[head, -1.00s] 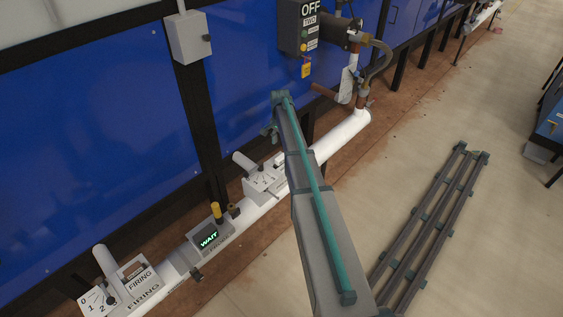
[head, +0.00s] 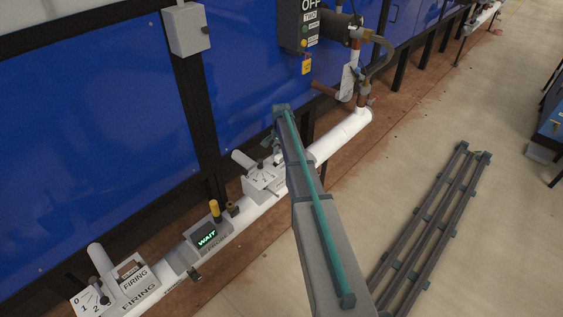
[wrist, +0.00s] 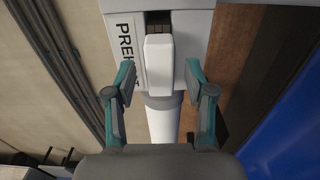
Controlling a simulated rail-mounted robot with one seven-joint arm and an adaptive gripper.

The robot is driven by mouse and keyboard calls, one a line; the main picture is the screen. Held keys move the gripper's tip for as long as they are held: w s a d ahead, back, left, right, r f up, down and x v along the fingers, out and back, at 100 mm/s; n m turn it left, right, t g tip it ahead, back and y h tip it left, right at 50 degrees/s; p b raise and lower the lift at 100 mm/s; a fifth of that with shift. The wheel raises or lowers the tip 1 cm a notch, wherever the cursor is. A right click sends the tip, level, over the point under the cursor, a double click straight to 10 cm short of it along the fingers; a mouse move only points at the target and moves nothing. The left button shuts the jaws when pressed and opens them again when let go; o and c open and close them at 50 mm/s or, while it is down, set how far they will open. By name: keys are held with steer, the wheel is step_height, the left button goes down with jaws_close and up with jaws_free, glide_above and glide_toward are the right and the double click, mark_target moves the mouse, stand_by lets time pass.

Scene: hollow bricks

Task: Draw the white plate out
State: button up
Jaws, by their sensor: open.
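The white plate (wrist: 159,62) stands out of a dark slot in a grey-white housing (wrist: 190,20) whose lettering begins "PREH" in the wrist view. My gripper (wrist: 160,72) is open. Its two teal-edged fingers are on either side of the plate, with a gap visible on both sides. In the head view, my arm hides most of my gripper and I cannot make out the plate there.
A white pipe (head: 340,135) runs along the blue wall (head: 90,130). It carries a lit "WAIT" box (head: 207,238) and a "FIRING" box (head: 130,283). A dark rail frame (head: 430,225) lies on the floor at right.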

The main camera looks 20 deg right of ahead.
steer(key=shift+f, duration=0.5)
jaws_close()
